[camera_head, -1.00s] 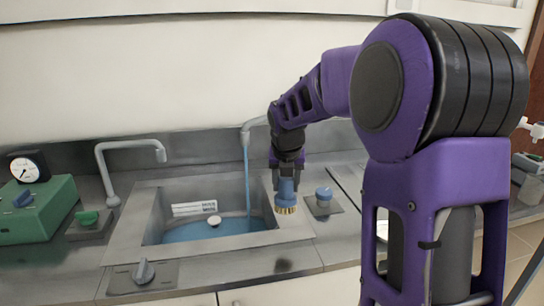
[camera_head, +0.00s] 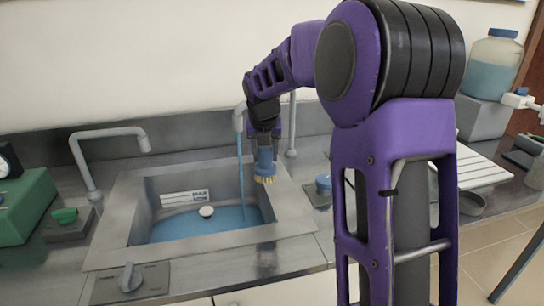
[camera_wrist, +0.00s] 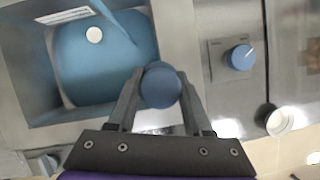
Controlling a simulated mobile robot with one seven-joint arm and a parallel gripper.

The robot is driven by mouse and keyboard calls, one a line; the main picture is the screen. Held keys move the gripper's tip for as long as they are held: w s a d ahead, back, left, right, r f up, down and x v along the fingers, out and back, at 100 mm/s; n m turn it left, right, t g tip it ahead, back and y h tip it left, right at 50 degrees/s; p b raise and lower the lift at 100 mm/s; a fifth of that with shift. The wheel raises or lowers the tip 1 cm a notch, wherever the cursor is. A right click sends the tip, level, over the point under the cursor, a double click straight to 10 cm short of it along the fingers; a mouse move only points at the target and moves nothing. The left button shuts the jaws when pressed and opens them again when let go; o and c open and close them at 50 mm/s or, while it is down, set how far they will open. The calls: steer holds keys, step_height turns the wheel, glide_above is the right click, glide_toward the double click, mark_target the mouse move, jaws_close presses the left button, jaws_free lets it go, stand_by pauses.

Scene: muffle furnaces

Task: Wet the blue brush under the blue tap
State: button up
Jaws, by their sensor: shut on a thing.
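My gripper (camera_head: 264,140) is shut on the blue brush (camera_head: 265,164), held upright with its yellow bristles down. The brush is above the sink's right rim, just right of the water stream (camera_head: 240,165) and apart from it. The stream falls from the far spout (camera_head: 239,118) into the sink. The blue tap knob (camera_head: 323,185) is on the counter right of the sink. In the wrist view the brush's round blue top (camera_wrist: 161,86) sits between the fingers, and the blue knob (camera_wrist: 241,57) is to the right. The bristles are hidden there.
The steel sink (camera_head: 110,225) holds blue water with a white round piece (camera_head: 206,211). A second tap (camera_head: 85,165) with a green knob (camera_head: 64,216) and a green box (camera_head: 24,210) stand left. A blue-filled bottle (camera_head: 493,65) and a white ribbed rack (camera_head: 480,172) are right.

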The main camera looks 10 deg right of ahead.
mark_target(259, 157)
steer(key=w+a+f+p, duration=0.2)
steer(key=w+a, duration=0.3)
steer(key=w, duration=0.3)
steer(key=shift+w+a+p, duration=0.25)
steer(key=shift+w+p, duration=0.1)
steer(key=shift+p, duration=0.45)
steer(key=shift+s+d+b, duration=0.25)
steer(key=shift+s+d, duration=0.45)
steer(key=shift+s, duration=0.45)
steer(key=shift+s+d+b, duration=0.2)
steer(key=shift+s+d, duration=0.55)
steer(key=shift+s, duration=0.35)
steer(key=shift+s+d+b, duration=0.25)
steer(key=shift+s+d, duration=0.45)
steer(key=shift+s, duration=0.45)
